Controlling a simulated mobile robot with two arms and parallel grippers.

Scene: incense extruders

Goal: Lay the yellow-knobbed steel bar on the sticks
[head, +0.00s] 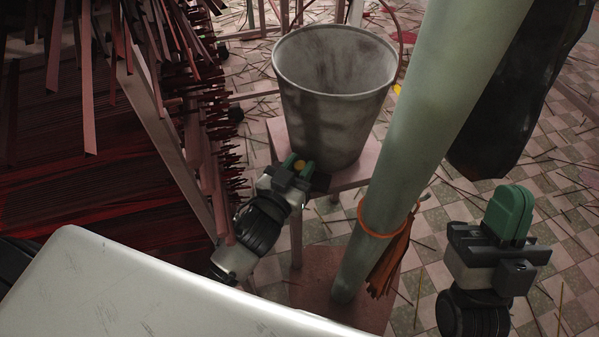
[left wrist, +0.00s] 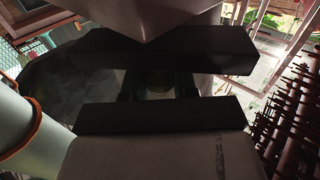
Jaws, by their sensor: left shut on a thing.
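The bar's length is hidden in the head view. In the left wrist view the dark jaws (left wrist: 160,88) fill the middle, with a dim round shape between them. The dark red sticks (head: 95,190) lie in a broad rack at the left of the head view, left of this gripper. My right gripper (head: 510,212) is at the lower right, away from everything, its green fingers together and empty.
The grey bucket (head: 335,75) stands on a small reddish stool (head: 355,177). A pale green post (head: 415,130) with an orange ring and tassel (head: 390,262) rises right of it. A pale panel (head: 110,290) fills the lower left. Loose sticks litter the tiled floor.

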